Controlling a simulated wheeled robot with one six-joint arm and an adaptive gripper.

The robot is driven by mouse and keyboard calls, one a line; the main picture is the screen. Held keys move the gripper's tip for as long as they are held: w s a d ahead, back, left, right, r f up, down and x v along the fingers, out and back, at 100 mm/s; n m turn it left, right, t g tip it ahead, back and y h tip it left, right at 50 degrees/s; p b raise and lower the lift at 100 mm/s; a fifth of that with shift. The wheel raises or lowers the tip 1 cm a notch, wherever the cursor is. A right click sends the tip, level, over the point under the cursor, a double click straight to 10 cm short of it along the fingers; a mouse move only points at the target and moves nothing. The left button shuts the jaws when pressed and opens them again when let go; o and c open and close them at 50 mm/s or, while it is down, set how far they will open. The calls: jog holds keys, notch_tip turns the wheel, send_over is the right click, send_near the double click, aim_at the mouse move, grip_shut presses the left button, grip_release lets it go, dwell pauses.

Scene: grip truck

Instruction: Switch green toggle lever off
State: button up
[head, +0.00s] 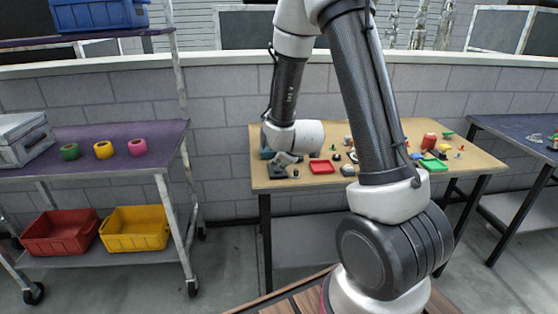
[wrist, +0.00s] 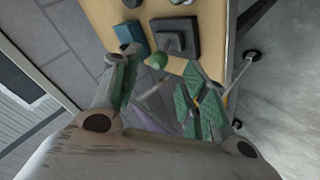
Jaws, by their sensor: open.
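The toggle lever has a green round knob (wrist: 158,61) and a dark square base (wrist: 178,37) at the table edge in the wrist view. The knob appears between my two open fingers, towards their tips; I cannot tell whether either finger touches it. My gripper (wrist: 160,70) is open with nothing held, its green-padded fingers on both sides of the knob. In the head view, my gripper (head: 286,159) is low at the left end of the wooden table, over a dark base (head: 278,173). The lever's knob is hidden there.
A blue block (wrist: 130,34) stands close beside the base. A cart with a purple shelf (head: 80,160) stands left, across a floor gap.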

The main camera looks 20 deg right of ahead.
jog(key=v, duration=0.5)
jog(key=shift+s+r, duration=0.2)
jog(key=s+a+f+m+g+y, duration=0.1)
jog(key=s+a+f+m+g, duration=0.15)
jog(key=s, duration=0.25)
jog(key=s+a+f+m+g+y, duration=0.1)
jog(key=s+m+g, duration=0.1)
jog(key=s+g, duration=0.25)
jog(key=s+d+r+m, duration=0.2)
jog(key=s+r, duration=0.6)
jog(key=r, duration=0.2)
jog(key=s+d+r+m+t, duration=0.1)
jog(key=s+r+m, duration=0.1)
jog(key=s+r, duration=0.7)
jog(key=shift+s+d+r+h, duration=0.3)
jog(key=shift+d+r, duration=0.1)
jog(key=shift+r, duration=0.4)
